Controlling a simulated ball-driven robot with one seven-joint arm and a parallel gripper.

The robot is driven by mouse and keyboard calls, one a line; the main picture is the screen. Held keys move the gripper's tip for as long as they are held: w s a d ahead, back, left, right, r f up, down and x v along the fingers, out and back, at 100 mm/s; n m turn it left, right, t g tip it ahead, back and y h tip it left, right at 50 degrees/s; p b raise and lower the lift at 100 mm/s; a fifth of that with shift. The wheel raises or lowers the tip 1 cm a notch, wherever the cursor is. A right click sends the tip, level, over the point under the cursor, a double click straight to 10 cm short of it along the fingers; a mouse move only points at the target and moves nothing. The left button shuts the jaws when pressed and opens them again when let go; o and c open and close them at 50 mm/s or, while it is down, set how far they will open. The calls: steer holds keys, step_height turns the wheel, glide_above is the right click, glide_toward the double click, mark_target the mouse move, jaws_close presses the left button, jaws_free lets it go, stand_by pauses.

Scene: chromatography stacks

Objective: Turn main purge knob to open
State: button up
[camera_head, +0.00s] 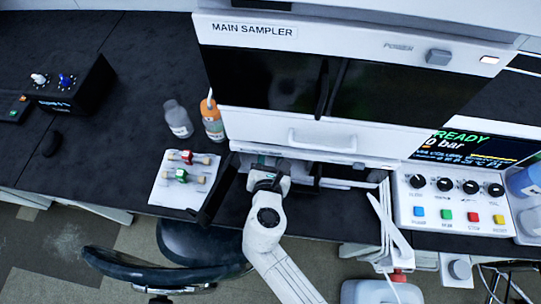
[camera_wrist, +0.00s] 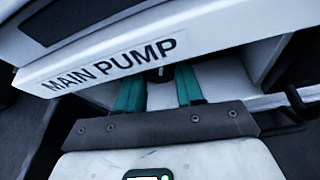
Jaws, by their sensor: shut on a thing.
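My gripper (camera_wrist: 158,76) has two teal fingers that reach in under the white panel edge labelled MAIN PUMP (camera_wrist: 113,67). A small dark knob (camera_wrist: 157,75) shows between the fingertips, partly covered by the panel edge, and the fingers are shut on it. Its pointer and turned position cannot be made out. In the head view my gripper (camera_head: 266,163) is at the pump's front, below the white MAIN SAMPLER unit (camera_head: 310,131). The knob is hidden there.
Left of my arm are a white board with red and green valves (camera_head: 159,191), an orange bottle (camera_head: 212,122) and a grey bottle (camera_head: 178,120). A control panel with several knobs (camera_head: 451,211) is at the right. A dark stool (camera_head: 205,249) stands below the bench.

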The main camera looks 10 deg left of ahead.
steer(key=shift+d+f+m+y+b, duration=0.1)
steer(key=shift+m+y+b, duration=0.3)
steer(key=shift+m+b, duration=0.2)
steer(key=shift+d+f+m+y+b, duration=0.1)
steer(key=shift+m+y+b, duration=0.35)
steer(key=shift+m, duration=0.15)
steer(key=m+b, duration=0.1)
steer(key=b, duration=0.1)
steer(key=m+y+b, duration=0.1)
steer(key=shift+f+m+t+y+b, duration=0.2)
steer(key=shift+m+t+y+b, duration=0.1)
steer(key=shift+t+b, duration=0.1)
steer(key=m+y+b, duration=0.1)
steer(key=m+b, duration=0.1)
steer(key=b, duration=0.2)
steer(key=shift+f+t, duration=0.1)
steer(key=shift+t, duration=0.3)
steer(key=m+y+b, duration=0.1)
steer(key=m+b, duration=0.1)
steer(key=b, duration=0.1)
steer(key=shift+d+t, duration=0.1)
steer(key=shift+t, duration=0.2)
steer(key=shift+r+m+b, duration=0.25)
steer(key=shift+m+b, duration=0.15)
steer(key=o, duration=1)
steer(key=shift+o, duration=0.2)
steer(key=shift+s, duration=0.1)
